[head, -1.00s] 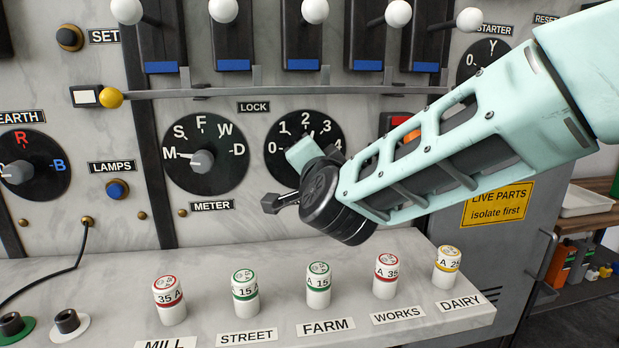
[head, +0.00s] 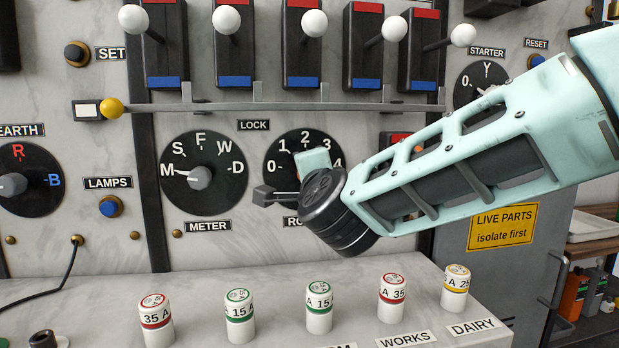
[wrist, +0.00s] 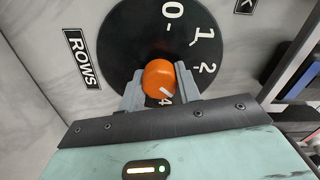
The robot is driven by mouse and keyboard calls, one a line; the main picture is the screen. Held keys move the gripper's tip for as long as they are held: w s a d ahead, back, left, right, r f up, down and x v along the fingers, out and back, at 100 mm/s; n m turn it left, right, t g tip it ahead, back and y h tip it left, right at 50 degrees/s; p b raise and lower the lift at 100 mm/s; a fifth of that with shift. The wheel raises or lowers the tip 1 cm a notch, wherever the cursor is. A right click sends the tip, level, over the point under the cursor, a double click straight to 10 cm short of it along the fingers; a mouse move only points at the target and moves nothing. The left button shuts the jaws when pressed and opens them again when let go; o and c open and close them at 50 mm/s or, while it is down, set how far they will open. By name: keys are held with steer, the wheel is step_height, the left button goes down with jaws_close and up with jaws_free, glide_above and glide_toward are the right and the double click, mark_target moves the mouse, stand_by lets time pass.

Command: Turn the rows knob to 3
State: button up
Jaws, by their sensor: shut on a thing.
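The rows dial (head: 284,158) is a black disc on the marble panel, numbered 0 to 4; its label (head: 293,222) is partly hidden by my arm. In the wrist view the rows knob (wrist: 160,77) is orange with a white pointer line. My gripper (wrist: 160,86) is shut on the knob, one finger on each side. The pointer line slants down and slightly right, close to the 4 (wrist: 165,101). A finger hides the 3 in the wrist view. In the head view my gripper (head: 295,185) hides the knob itself.
A meter dial (head: 204,172) is to the left. A metal rail (head: 230,107) and levers with white balls run above. Several fuses, including a green-banded one (head: 319,307), stand on the ledge below. A starter dial (head: 478,90) and yellow sign (head: 503,227) are to the right.

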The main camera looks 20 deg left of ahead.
steer(key=o, duration=1)
steer(key=shift+c, duration=0.2)
steer(key=shift+s, duration=0.1)
steer(key=b+v, duration=0.1)
steer(key=v, duration=1.6)
steer(key=shift+d, duration=0.2)
steer(key=shift+f, duration=0.1)
